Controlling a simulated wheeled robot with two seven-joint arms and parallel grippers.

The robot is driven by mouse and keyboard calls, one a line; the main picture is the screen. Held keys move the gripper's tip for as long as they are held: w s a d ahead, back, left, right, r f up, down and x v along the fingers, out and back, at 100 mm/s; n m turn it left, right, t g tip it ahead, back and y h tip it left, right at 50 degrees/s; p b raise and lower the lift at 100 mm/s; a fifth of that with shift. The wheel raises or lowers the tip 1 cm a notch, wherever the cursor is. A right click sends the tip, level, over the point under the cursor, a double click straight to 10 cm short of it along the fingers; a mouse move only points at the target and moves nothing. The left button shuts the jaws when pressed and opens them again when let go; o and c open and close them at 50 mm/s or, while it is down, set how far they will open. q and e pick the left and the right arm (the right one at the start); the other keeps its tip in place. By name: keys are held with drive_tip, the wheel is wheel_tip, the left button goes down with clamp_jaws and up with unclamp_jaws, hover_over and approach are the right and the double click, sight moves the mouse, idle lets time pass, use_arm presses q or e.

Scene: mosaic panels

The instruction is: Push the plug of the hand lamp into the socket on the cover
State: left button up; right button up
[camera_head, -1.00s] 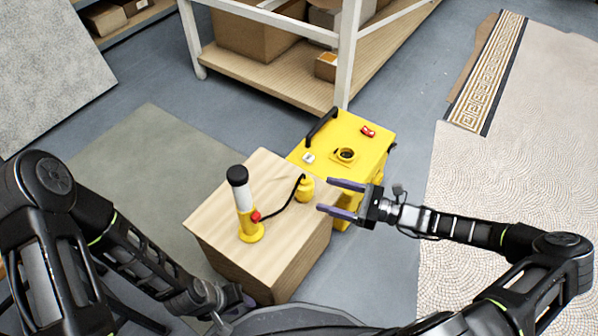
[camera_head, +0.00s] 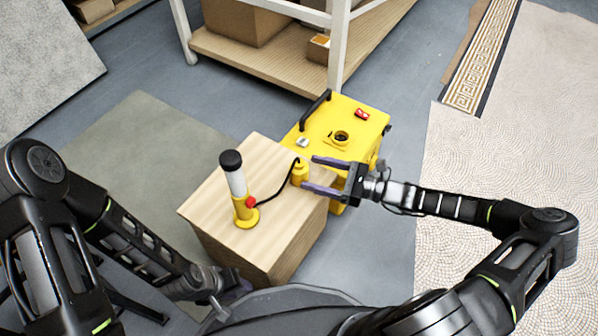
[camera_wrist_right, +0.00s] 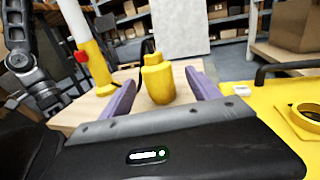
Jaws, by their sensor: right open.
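The yellow plug (camera_head: 299,172) stands upright on the wooden box near its right edge. A black cable joins it to the hand lamp (camera_head: 239,192), which stands upright with a white tube and yellow base. My right gripper (camera_head: 310,175) is open, its fingers pointing left, with the plug near the fingertips. In the right wrist view the plug (camera_wrist_right: 157,82) shows between the two purple fingers, with gaps on both sides. The yellow cover (camera_head: 362,133) has a round dark socket (camera_head: 341,138). The socket ring also shows in the right wrist view (camera_wrist_right: 306,114). My left gripper (camera_head: 240,293) is low at the bottom, partly hidden.
The wooden box (camera_head: 215,205) carries lamp and plug. The yellow cover has a black handle (camera_head: 314,110), a red switch (camera_head: 361,114) and a small white piece (camera_head: 302,142). A shelf (camera_head: 262,66) with cartons stands behind. Mosaic panel (camera_head: 520,170) lies at right.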

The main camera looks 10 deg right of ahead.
sight(298, 170)
drive_tip(key=b+x, duration=0.1)
drive_tip(key=x, duration=0.1)
drive_tip(key=b+x, duration=0.1)
drive_tip(key=x, duration=0.1)
drive_tip(key=shift+s+a+f, duration=0.15)
drive_tip(key=shift+a+f, duration=0.05)
drive_tip(key=shift+w+a+r, duration=0.15)
drive_tip(key=shift+w+a, duration=0.1)
drive_tip(key=shift+a, duration=0.15)
drive_tip(key=shift+c, duration=0.2)
drive_tip(key=c, duration=1.5)
drive_tip(key=shift+r, duration=0.1)
